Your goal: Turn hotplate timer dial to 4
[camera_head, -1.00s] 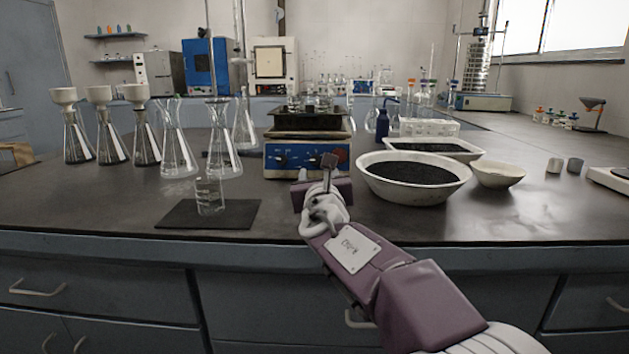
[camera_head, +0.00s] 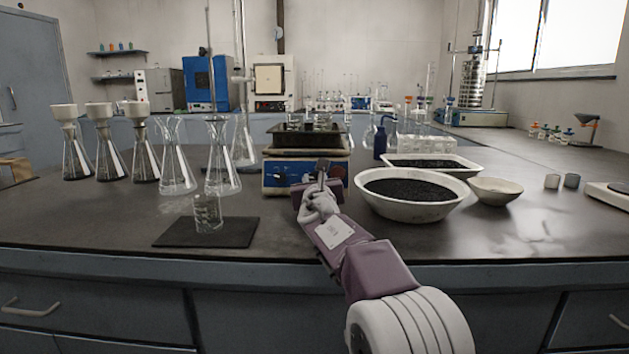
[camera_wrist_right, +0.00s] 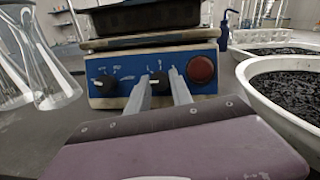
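The hotplate (camera_head: 268,167) stands on the bench with a blue front panel. In the right wrist view the panel (camera_wrist_right: 125,72) carries a black left dial (camera_wrist_right: 105,85), a black middle dial (camera_wrist_right: 157,80) and a red round knob or button (camera_wrist_right: 201,70). The panel markings are too blurred to read, so I cannot tell which dial is the timer. My right gripper (camera_wrist_right: 160,79) is open, its two fingers pointing at the panel on either side of the middle dial. I cannot tell if they touch it. In the head view my right gripper (camera_head: 322,170) partly hides the panel. My left gripper is out of view.
A white bowl of dark granules (camera_head: 411,207) stands close right of my right arm. A beaker (camera_head: 208,213) on a black mat (camera_head: 170,238) and several flasks stand to the left. A small bowl (camera_head: 495,191) is farther right. The front bench strip is mostly clear.

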